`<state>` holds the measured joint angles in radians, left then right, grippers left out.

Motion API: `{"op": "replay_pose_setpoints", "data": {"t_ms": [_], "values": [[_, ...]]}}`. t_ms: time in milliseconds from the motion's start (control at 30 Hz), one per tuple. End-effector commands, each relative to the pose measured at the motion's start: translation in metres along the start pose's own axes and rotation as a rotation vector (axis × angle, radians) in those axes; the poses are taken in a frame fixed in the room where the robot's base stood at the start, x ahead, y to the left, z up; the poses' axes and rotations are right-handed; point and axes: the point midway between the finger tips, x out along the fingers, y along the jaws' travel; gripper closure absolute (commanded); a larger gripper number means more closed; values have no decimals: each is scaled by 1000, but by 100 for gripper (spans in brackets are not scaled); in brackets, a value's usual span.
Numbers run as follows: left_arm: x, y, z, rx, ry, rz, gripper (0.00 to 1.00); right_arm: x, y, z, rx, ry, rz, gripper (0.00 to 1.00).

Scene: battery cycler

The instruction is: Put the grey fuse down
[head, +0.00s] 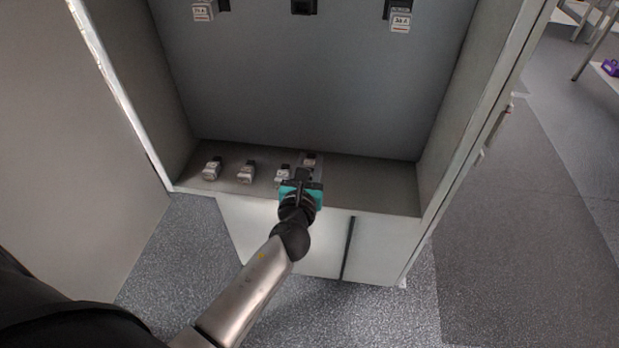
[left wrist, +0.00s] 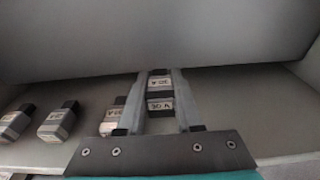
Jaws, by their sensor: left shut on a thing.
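My left gripper (head: 305,172) reaches over the cabinet's bottom shelf (head: 370,190). In the left wrist view its two fingers (left wrist: 160,122) are shut on the sides of a grey fuse (left wrist: 160,90), with "30 A" labels facing the camera. The held fuse (head: 309,160) shows just past the fingers in the head view. It is at or very close to the shelf surface; I cannot tell whether it touches. My right gripper is in neither view.
Three other fuses stand on the shelf to the left: one far left (head: 212,169), one beside it (head: 247,172), and one close to my gripper (head: 283,174). Labelled fuses (head: 204,11) (head: 400,21) sit on the back wall. The shelf's right part is clear.

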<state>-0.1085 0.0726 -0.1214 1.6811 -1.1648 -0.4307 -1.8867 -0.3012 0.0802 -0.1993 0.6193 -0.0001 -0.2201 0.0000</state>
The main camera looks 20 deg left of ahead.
Motion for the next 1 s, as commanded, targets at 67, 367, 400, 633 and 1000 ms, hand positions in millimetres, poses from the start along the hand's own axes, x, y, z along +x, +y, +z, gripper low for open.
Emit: {"op": "replay_pose_setpoints", "data": {"t_ms": [67,367,400,633,1000], "values": [[2,0,-16,-1,3,0,100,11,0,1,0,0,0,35],[5,0,-35,-1,1,0,100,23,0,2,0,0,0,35],[5,0,-34,-1,1,0,100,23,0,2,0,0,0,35],[5,0,-36,-1,1,0,100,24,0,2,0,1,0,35],[6,0,-38,-1,2,0,36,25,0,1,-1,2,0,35]]}}
